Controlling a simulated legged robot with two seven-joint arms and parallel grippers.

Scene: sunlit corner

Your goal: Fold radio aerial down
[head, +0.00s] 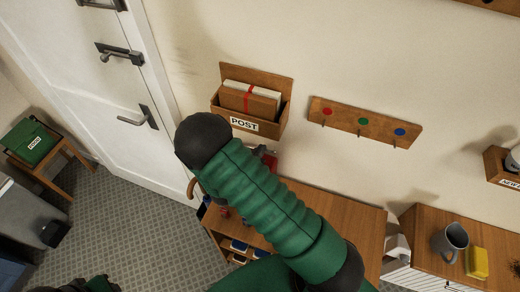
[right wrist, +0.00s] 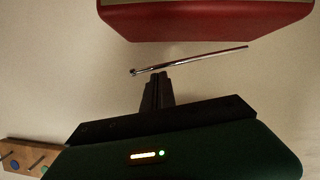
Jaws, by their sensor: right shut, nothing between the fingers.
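The red radio (right wrist: 205,22) shows at the top of the right wrist view, cut off by the frame. In the head view only a small red part of it (head: 271,160) shows past my right arm, on the wooden cabinet. The aerial (right wrist: 190,61) is a thin silver rod with a small knob at its left end. It runs almost level in the wrist picture, with a gap between it and the radio's edge. My right gripper (right wrist: 158,80) is shut and empty, its tips close to the aerial near the knob end; contact is unclear.
The wooden cabinet (head: 345,215) stands against the wall. Above it hang a POST rack (head: 268,103) with envelopes and a peg rail (head: 345,112) with coloured dots. To the right, another wooden top holds a grey mug (head: 450,241) and a yellow block (head: 477,262).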

